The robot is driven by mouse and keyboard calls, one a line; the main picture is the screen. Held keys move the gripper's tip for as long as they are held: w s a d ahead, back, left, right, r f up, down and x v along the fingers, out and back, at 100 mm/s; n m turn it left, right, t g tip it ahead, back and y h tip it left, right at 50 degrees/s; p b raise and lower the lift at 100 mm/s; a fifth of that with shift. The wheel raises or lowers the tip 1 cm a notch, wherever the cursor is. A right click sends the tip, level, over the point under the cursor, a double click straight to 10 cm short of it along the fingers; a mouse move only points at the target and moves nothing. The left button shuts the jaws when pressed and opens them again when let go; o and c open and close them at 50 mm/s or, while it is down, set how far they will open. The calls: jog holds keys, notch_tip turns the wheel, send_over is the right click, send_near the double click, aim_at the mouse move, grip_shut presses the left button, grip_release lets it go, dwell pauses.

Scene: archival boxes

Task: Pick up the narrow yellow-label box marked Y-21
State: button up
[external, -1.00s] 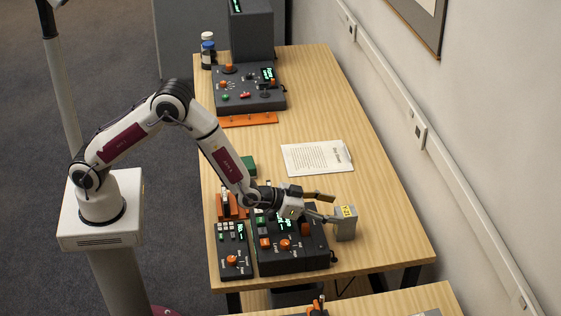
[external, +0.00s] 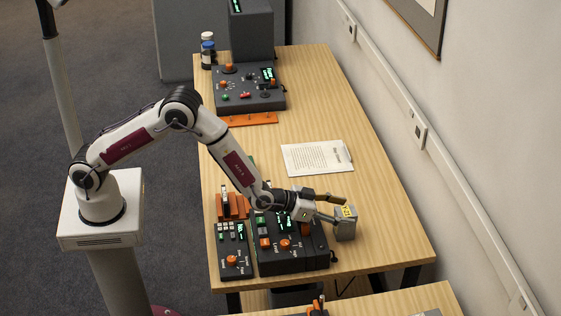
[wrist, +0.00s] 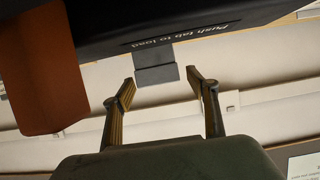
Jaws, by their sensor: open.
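The label's marking is too small to read.
The black control unit (external: 293,257) with orange knobs lies under my wrist, and its dark body (wrist: 150,25) fills the top of the wrist view. A small keypad unit (external: 233,258) is left of it. A paper sheet (external: 317,158) lies behind. The table's middle is clear.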

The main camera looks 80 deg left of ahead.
grip_shut()
jog(key=shift+r, duration=0.2)
notch_tip(320, 180, up, 10)
jog(key=shift+f, duration=0.15)
dwell(0.6)
dwell(0.4)
